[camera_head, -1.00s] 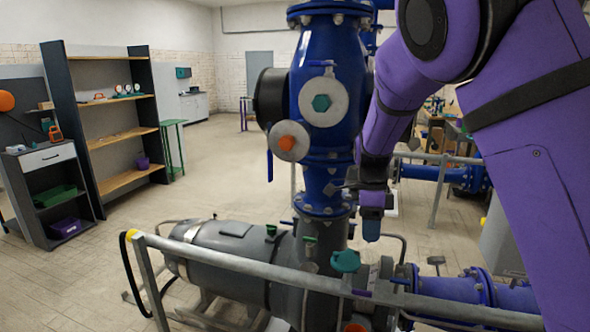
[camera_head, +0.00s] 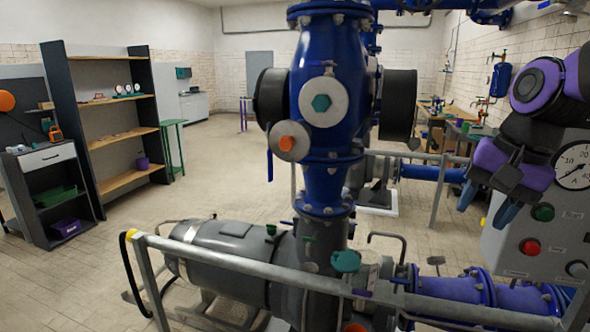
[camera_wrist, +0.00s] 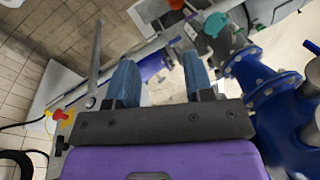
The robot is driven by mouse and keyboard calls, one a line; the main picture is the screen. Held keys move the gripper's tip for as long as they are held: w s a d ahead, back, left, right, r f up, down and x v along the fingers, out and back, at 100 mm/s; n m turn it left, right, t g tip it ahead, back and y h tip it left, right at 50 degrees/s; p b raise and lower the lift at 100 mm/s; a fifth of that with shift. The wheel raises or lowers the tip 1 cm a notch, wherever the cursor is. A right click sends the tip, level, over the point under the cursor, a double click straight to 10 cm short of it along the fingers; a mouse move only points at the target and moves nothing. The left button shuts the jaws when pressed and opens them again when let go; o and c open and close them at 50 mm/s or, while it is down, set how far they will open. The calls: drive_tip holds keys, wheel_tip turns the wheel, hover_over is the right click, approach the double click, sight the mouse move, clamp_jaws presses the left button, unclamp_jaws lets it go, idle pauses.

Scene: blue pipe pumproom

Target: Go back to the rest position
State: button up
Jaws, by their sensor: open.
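My gripper (camera_head: 487,201) is at the right side of the head view, in front of the grey control box, with its blue fingers spread and pointing down. In the wrist view my gripper (camera_wrist: 160,85) shows two blue fingers apart with nothing between them. The purple arm is folded up at the right edge of the head view. The blue vertical pipe (camera_head: 325,180) with valves stands in the middle, clear of my gripper to its left.
A metal railing (camera_head: 240,262) crosses the front, before a grey pump (camera_head: 225,258). The grey control box (camera_head: 540,232) with buttons and a gauge stands close behind my gripper. Shelves (camera_head: 120,130) stand at the left. Open floor (camera_head: 220,170) lies between shelves and pipe.

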drive_tip(key=s+d+r+n+t+h, duration=0.1)
drive_tip(key=s+n+t+h, duration=0.1)
drive_tip(key=s+n, duration=0.4)
drive_tip(key=shift+s+d+r+n+t, duration=0.15)
drive_tip(key=shift+s+d+n+t, duration=0.4)
drive_tip(key=shift+s, duration=1.7)
drive_tip(key=shift+a+m, duration=0.2)
drive_tip(key=shift+m, duration=0.05)
